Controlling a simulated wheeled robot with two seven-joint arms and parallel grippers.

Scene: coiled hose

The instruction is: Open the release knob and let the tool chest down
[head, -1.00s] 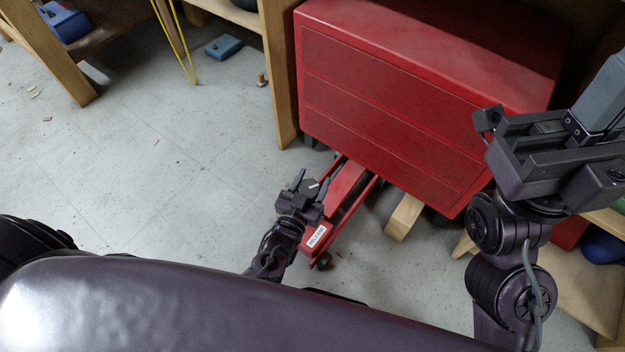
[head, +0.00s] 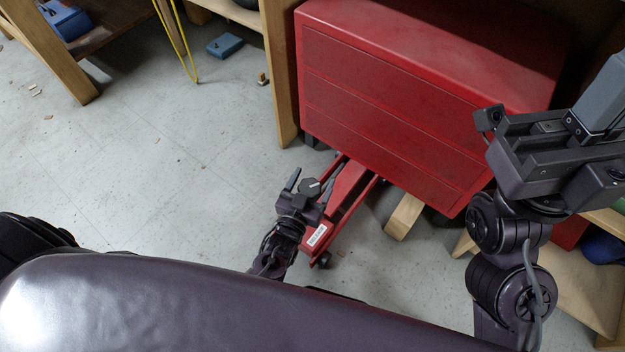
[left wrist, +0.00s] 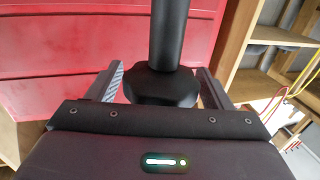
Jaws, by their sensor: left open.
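The red tool chest (head: 390,110) rests above a red floor jack (head: 348,188) whose front end carries a white label. In the left wrist view the knob (left wrist: 162,87) sits on a black post between my fingers, with a gap on each side. My left gripper (head: 313,181) is open around the knob, not clamped on it. It also shows in the left wrist view (left wrist: 160,88). My right gripper (head: 500,128) is raised at the right; its jaw opening is unclear.
A wooden block (head: 404,216) lies on the floor under the chest's front edge. A wooden bench leg (head: 279,80) stands close to the chest's left side. The grey floor (head: 160,170) to the left is mostly clear.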

